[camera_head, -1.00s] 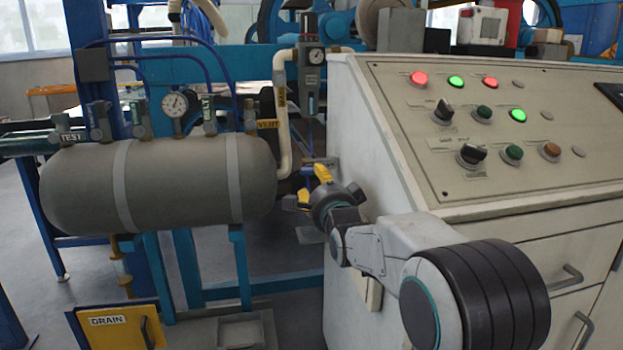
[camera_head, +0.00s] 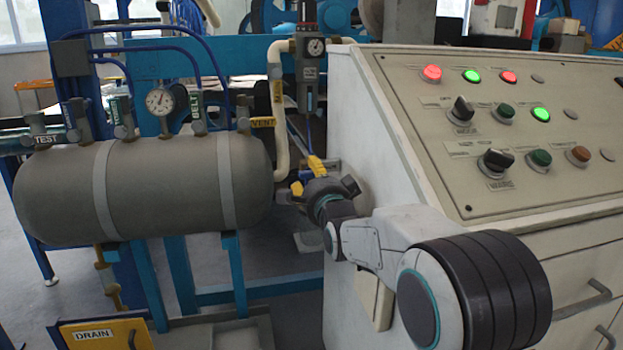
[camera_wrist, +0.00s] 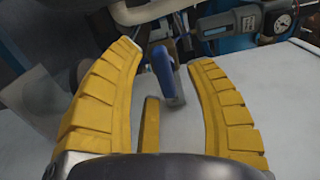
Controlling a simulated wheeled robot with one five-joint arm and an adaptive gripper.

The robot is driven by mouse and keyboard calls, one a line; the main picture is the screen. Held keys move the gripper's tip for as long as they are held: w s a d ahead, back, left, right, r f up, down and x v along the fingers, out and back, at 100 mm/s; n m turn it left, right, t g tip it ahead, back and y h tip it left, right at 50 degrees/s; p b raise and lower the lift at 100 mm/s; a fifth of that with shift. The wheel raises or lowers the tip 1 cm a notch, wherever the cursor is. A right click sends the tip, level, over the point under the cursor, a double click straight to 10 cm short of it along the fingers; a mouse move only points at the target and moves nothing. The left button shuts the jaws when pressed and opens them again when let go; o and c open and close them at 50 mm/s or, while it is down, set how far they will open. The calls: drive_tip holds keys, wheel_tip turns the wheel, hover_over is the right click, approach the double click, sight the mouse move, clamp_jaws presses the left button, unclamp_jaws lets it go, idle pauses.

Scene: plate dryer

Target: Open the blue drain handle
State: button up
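A blue handle (camera_wrist: 162,66) shows in the wrist view, roughly upright, with a grey metal lower part near the white surface. It lies between the yellow fingertips of my gripper (camera_wrist: 163,58) as seen from the wrist, with visible room on both sides. I cannot tell whether it is within finger depth. In the head view my gripper (camera_head: 307,177) is beside the console's left side, right of the grey tank. It is open and empty, and hides much behind it. A yellow panel (camera_head: 105,336) labelled DRAIN, with a dark handle, is at the lower left.
The grey tank (camera_head: 150,190) with a gauge and labelled valves stands at left. A cream pipe (camera_head: 279,110) runs down behind my gripper. The white console (camera_head: 375,150) with lit buttons fills the right, close beside my arm. Grey floor shows under the tank.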

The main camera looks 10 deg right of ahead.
clamp_jaws()
idle(0.5)
drive_tip(key=n, duration=1.3)
drive_tip(key=shift+d+r+n, duration=0.1)
drive_tip(key=shift+d+n, duration=0.15)
drive_tip(key=shift+n, duration=2.25)
